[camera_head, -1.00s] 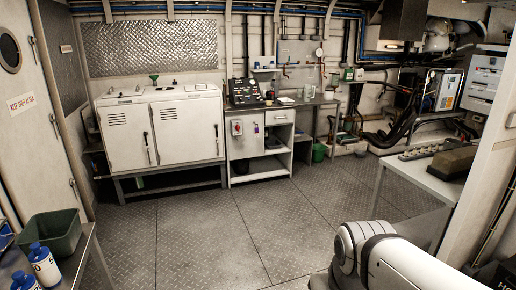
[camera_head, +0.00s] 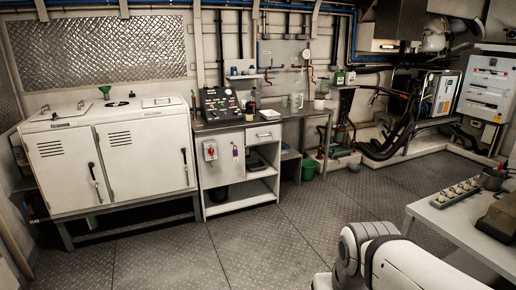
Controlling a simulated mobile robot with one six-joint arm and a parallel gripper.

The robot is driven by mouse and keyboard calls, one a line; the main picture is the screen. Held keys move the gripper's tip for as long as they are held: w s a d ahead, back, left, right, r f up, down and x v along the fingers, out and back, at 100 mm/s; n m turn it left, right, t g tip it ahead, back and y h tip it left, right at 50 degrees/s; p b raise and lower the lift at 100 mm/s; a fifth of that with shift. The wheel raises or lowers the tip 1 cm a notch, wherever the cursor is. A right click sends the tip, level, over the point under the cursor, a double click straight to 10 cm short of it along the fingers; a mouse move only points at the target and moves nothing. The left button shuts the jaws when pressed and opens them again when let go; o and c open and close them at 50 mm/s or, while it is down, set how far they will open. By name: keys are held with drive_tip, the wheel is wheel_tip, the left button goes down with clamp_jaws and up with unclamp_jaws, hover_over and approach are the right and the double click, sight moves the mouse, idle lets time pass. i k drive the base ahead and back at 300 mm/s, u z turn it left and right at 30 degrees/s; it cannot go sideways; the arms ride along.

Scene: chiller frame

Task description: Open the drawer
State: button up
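The drawer (camera_head: 263,135) is a small white front with a small handle, high on the right side of the white workbench cabinet (camera_head: 222,158), just under the worktop. It looks shut. An open shelf space lies below it. My arm shows at the bottom right as white rounded links, well apart from the drawer across the floor. My gripper is outside the picture.
A white two-door chiller cabinet (camera_head: 118,155) on a metal stand is left of the workbench. A green bucket (camera_head: 308,169) stands right of it. A table (camera_head: 470,222) with small parts is at the right. The patterned floor (camera_head: 270,235) in front is clear.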

sight(266, 133)
drive_tip(key=i, duration=4.3)
drive_tip(key=u, duration=0.2)
